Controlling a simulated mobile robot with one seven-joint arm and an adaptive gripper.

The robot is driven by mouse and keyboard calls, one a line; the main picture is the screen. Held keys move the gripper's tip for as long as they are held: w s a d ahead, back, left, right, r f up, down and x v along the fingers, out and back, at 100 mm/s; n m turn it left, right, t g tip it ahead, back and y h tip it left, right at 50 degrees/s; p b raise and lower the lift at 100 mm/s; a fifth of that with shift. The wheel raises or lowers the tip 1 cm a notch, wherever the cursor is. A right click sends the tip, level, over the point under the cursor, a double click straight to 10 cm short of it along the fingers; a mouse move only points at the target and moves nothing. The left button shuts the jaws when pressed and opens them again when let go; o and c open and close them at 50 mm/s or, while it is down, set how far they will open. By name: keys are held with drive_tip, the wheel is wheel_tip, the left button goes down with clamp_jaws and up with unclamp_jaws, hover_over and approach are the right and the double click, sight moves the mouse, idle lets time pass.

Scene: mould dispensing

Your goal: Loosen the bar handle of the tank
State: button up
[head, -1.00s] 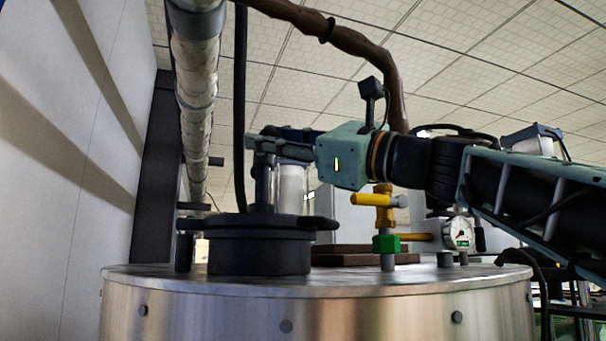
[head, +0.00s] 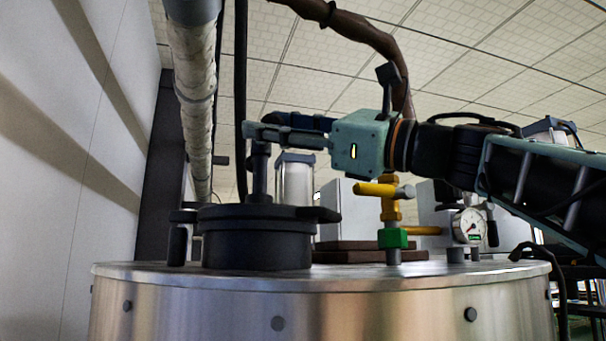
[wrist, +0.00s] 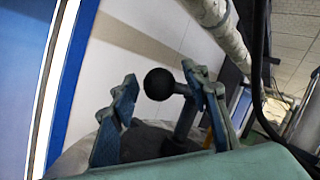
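The metal tank (head: 330,295) fills the lower part of the head view, with a dark round lid (head: 257,245) on top. A dark upright post (head: 260,178) rises from the lid. In the wrist view the bar handle shows as a black ball knob (wrist: 158,84) on a short bar at the post (wrist: 184,125). My gripper (head: 258,133) is at the post's top, well above the lid. In the wrist view my gripper (wrist: 165,105) has its fingers apart, with the knob between them. The right finger overlaps the bar; I cannot tell whether it touches.
A yellow valve with a green fitting (head: 392,238) and a pressure gauge (head: 469,226) stand on the tank's right side, below my arm. A wrapped pipe (head: 195,100) and a black hose (head: 241,90) run vertically at the left. A brown hose (head: 370,38) hangs above.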

drive_tip(key=v, duration=1.2)
idle(0.6)
